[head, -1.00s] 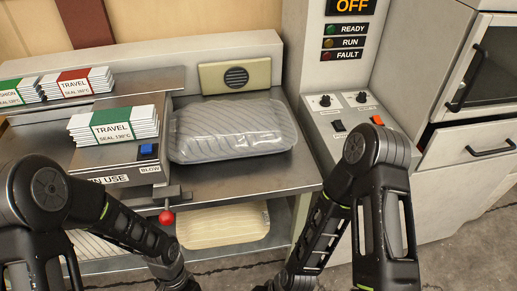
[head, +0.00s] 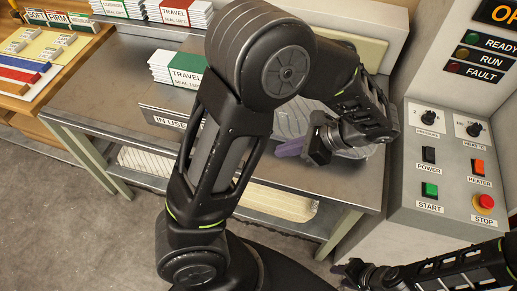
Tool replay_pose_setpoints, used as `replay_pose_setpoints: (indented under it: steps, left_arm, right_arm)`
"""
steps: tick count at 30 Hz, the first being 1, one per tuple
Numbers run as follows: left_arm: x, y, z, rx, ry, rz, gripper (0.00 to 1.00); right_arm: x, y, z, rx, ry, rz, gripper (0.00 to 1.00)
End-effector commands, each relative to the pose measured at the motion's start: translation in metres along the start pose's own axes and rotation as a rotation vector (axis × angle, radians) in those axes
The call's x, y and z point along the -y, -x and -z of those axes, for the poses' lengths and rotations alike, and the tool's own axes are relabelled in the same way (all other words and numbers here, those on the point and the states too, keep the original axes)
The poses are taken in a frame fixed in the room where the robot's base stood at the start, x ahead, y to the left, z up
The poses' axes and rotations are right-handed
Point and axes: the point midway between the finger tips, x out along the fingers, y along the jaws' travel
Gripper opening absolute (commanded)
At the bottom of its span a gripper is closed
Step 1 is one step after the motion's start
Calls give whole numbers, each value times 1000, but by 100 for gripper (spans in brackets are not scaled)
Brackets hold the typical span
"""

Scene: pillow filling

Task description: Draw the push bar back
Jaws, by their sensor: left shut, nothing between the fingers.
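The push bar cannot be made out; the bar with a red knob seen earlier at the bench front is hidden behind my left arm. My left gripper (head: 292,148), with a purple part at its tip, is shut and empty over the bench's front right. A clear plastic-wrapped pillow pack (head: 290,118) lies behind it, mostly covered by my arm.
The metal bench (head: 85,100) has bare room at its left. Stacks of TRAVEL cards (head: 178,70) sit on the housing and the back shelf. A control panel (head: 455,150) with START and STOP buttons stands right. A wooden table (head: 35,75) with coloured strips is far left.

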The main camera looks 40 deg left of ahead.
Motion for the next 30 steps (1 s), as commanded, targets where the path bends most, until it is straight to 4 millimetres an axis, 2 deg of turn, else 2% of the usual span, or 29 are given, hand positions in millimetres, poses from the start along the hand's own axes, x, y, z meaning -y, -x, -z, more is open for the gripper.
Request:
replay_pose_setpoints:
  steps: [7,12,16,20,24,30]
  left_arm:
    - [0,-26,3,-1,2,-4,0]
    - [-1,-58,5,-2,3,-6,0]
    - [-1,-82,2,0,2,-6,0]
    - [-1,-103,-3,1,0,-5,0]
    - [-1,-116,-20,-1,2,-4,0]
    - [-1,-126,-28,-2,1,-2,0]
  right_arm:
    - [-5,-16,2,-5,3,4,36]
    - [-11,-36,4,-10,6,10,36]
    - [-13,-39,4,-10,6,9,36]
    - [-10,-31,4,-10,6,9,36]
    - [-7,-25,4,-10,6,9,36]
    - [-7,-23,4,-9,6,8,36]
